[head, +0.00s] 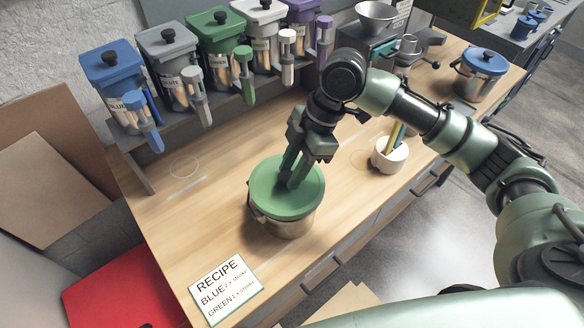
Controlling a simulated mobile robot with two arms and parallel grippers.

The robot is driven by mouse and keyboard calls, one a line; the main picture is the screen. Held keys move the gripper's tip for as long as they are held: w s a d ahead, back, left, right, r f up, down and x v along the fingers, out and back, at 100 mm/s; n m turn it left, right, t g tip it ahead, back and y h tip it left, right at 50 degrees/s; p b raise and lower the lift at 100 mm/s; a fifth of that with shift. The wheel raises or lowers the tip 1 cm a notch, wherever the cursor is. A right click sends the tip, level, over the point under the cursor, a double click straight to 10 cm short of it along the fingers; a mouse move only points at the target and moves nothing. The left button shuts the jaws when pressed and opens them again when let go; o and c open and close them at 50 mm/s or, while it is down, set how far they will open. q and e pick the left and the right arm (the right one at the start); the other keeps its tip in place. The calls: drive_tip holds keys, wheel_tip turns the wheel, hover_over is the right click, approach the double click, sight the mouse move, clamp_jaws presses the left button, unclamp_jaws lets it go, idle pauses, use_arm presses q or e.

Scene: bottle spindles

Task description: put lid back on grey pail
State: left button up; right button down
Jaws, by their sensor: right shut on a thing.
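A grey metal pail (284,226) stands on the wooden bench in the middle of the head view. A round green lid (264,183) lies over its mouth, roughly level. I cannot tell whether the lid is pressed fully onto the rim. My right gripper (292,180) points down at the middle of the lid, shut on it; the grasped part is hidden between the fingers. My left gripper is not in view.
A recipe card (225,288) lies in front of the pail. A white cup (390,156) with sticks stands to the right, near my right arm. A blue-lidded pail (470,83) is at the far right. Several coloured dispensers (213,62) line the back. Bench left of the pail is clear.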

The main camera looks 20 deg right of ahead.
drive_tip(key=shift+p, duration=0.45)
idle(0.4)
drive_tip(key=shift+c, duration=2.3)
unclamp_jaws()
drive_tip(key=shift+r+p, duration=3.5)
drive_tip(key=shift+p, duration=0.6)
drive_tip(key=shift+c, duration=0.2)
clamp_jaws()
